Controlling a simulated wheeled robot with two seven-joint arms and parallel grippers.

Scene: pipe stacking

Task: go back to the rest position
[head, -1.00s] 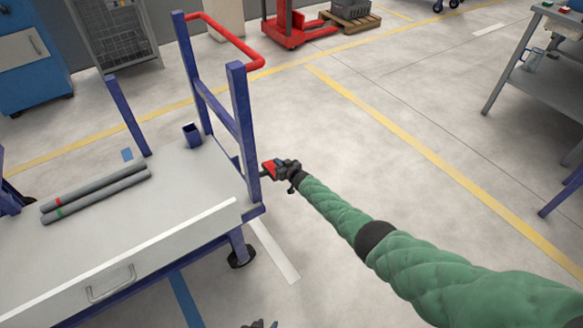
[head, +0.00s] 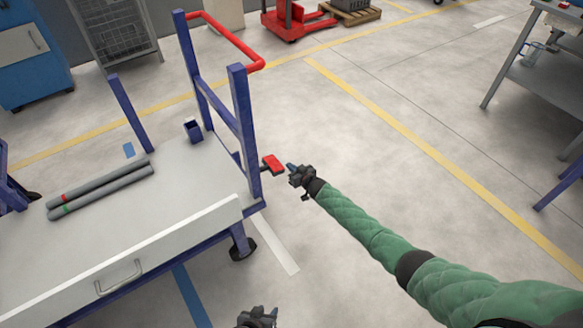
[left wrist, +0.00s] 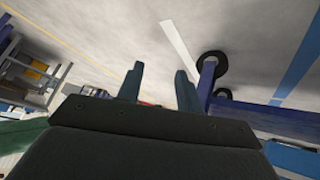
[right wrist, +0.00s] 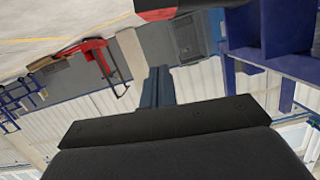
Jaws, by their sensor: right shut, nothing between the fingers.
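My right gripper (head: 291,168) is shut and empty, just right of a red block-like part (head: 273,163) on the cart's end frame, with a small gap between them. In the right wrist view its fingers (right wrist: 158,72) are together, and the red part (right wrist: 168,12) shows at the top edge. My left gripper (head: 258,314) is at the bottom edge of the head view, partly cut off. In the left wrist view its fingers (left wrist: 159,72) stand apart with nothing between them. Two grey pipes (head: 102,188), one with a red band and one with a green band, lie side by side on the cart.
The cart (head: 190,222) with blue posts and a red push bar (head: 228,40) stands at the left. A grey workbench (head: 545,85) is at the right. A red pallet truck (head: 292,22) is at the back. The floor right of the cart is open.

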